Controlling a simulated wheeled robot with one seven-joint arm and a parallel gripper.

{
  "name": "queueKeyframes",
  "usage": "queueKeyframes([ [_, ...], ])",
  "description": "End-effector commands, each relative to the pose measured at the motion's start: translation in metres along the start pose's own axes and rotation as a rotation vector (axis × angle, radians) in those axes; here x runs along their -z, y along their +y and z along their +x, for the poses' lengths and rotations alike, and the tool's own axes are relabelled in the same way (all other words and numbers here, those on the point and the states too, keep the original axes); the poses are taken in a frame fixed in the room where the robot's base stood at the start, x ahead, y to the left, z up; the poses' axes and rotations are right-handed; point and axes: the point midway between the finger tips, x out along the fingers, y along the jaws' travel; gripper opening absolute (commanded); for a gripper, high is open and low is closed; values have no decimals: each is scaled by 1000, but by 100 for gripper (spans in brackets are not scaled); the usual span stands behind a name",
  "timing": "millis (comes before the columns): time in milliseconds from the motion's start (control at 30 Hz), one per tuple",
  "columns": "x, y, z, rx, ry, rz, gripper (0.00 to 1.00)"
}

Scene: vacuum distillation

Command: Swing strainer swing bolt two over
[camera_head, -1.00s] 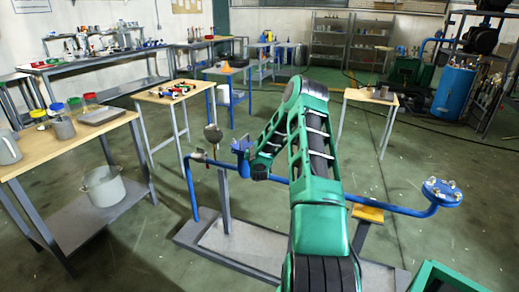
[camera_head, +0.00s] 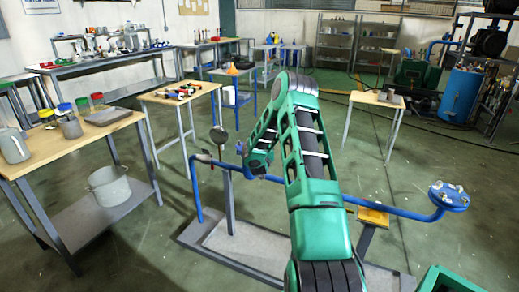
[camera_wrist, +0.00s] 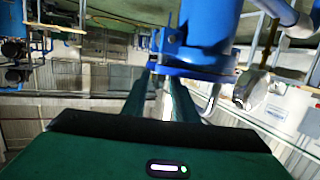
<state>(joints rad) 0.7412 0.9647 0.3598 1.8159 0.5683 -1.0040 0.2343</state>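The strainer is part of a blue pipe line (camera_head: 395,207) on a low stand, and my arm hides most of its body in the head view. In the wrist view its blue body and flange (camera_wrist: 195,58) fill the upper middle. A small lug or bolt (camera_wrist: 172,38) shows on its side; I cannot tell whether this is swing bolt two. A silvery rounded part (camera_wrist: 250,90) lies right of the flange. My gripper (camera_wrist: 163,82) has two dark green fingers, seemingly apart, pointing up at the flange's lower left. Contact cannot be told.
The bare flange (camera_head: 449,195) ends the line at right. A wooden table (camera_head: 28,160) with jars stands at left, a grey pail (camera_head: 108,186) below it.

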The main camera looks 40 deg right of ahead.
Motion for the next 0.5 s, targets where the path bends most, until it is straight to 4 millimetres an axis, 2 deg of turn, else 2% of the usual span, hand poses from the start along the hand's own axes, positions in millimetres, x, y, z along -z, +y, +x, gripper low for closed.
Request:
queueKeyframes([
  [167,0,0,-7,-1,0,-1,26],
  [500,-1,-1,-63,2,-2,-3,26],
])
